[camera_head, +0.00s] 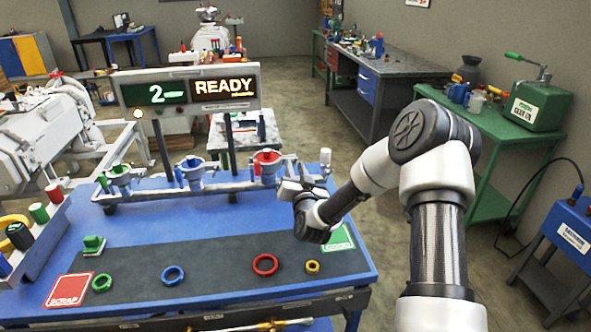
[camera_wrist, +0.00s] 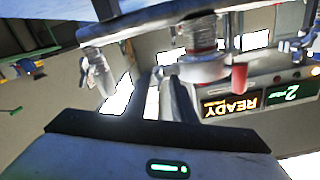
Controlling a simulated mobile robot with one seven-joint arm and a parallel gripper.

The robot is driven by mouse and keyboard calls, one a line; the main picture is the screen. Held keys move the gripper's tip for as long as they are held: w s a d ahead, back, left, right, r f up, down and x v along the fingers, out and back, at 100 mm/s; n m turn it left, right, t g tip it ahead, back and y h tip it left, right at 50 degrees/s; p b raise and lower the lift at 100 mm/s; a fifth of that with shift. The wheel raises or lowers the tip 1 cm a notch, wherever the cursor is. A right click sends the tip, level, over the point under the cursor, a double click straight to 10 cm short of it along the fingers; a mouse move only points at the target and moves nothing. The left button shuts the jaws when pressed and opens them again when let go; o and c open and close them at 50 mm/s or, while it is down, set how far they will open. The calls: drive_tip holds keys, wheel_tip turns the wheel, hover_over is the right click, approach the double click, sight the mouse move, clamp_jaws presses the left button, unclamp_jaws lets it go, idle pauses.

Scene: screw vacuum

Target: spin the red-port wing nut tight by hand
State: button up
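I cannot tell for certain which part is the wing nut. My gripper (camera_head: 296,178) is just right of the red port. In the wrist view its two dark fingers (camera_wrist: 157,98) stand apart with a narrow empty gap, left of the collar. No contact with the collar is clear.
Blue (camera_head: 193,169) and green (camera_head: 118,176) ports stand left along the rail. Loose green (camera_head: 102,291), blue (camera_head: 164,275), red (camera_head: 265,273) and yellow (camera_head: 312,272) rings lie on the dark mat. A sign (camera_head: 224,88) reads "READY". A small pale-topped fitting (camera_head: 325,157) stands right of the gripper.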

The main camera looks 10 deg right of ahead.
clamp_jaws()
drive_tip(key=m+b, duration=0.1)
drive_tip(key=b, duration=0.1)
drive_tip(key=shift+m+b, duration=0.3)
drive_tip(key=shift+b, duration=0.1)
unclamp_jaws()
drive_tip(key=s, duration=1.7)
drive_tip(key=shift+s, duration=0.25)
